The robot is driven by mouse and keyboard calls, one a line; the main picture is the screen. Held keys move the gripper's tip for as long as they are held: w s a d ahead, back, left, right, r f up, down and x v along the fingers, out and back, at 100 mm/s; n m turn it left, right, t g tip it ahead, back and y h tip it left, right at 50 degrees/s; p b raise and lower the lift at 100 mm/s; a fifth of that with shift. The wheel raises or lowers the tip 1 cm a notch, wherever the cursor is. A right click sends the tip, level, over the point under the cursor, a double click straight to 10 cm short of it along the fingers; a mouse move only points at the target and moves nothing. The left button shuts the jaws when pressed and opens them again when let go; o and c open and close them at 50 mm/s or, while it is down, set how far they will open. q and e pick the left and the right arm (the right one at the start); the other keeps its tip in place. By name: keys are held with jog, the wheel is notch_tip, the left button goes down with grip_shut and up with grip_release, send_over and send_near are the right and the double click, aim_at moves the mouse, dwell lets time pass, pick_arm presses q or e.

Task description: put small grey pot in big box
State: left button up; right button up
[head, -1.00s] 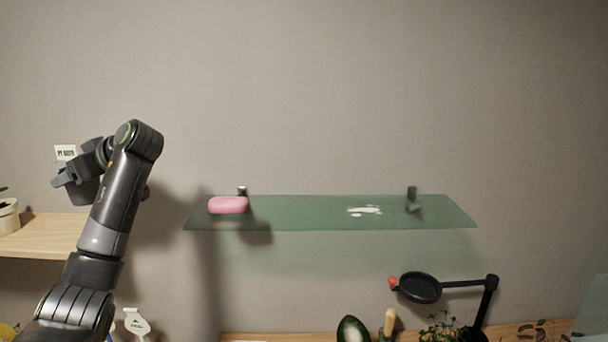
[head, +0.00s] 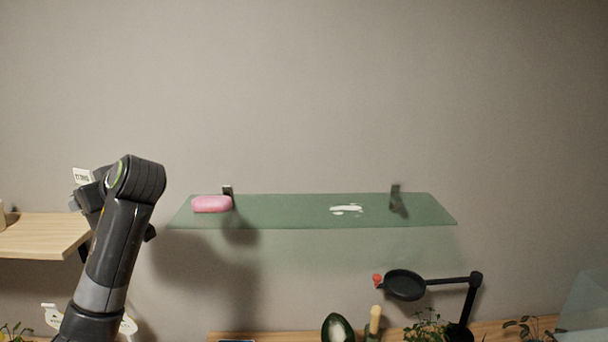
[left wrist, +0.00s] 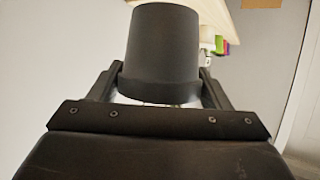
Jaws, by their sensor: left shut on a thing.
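The small grey pot (left wrist: 162,50) is dark grey and tapered, and fills the upper middle of the left wrist view. My left gripper (left wrist: 158,85) is shut on it, with one finger on each side. The pot's wider end faces the gripper. In the head view my left gripper (head: 88,195) is mostly hidden behind my own arm at the left, and the pot cannot be made out there. No big box can be made out in either view. My right gripper is not in view.
A wooden shelf (head: 40,235) is at the left, close to my left arm. A green glass shelf (head: 285,212) holds pink soap (head: 212,204). Below are a black magnifier lamp (head: 405,285), an avocado-like object (head: 338,329) and plants (head: 428,327). The wall above is clear.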

pick_arm(q)
jog(key=s+d+f+m+t+h, duration=0.2)
jog(key=s+d+f+m+h, duration=0.15)
jog(key=d, duration=0.45)
jog(key=s+d+f+m+t+h, duration=0.2)
jog(key=d+f+m+t+h, duration=0.15)
jog(key=d, duration=0.45)
jog(key=s+d+f+m+t+h, duration=0.25)
jog(key=d+f+m+h, duration=0.2)
jog(key=d, duration=0.35)
notch_tip(320, 180, down, 10)
jog(key=b, duration=0.9)
jog(key=shift+s+d+r+m+g+h, duration=0.15)
jog(key=shift+d+r+m+g+h, duration=0.1)
jog(key=shift+d+m+g+h, duration=0.15)
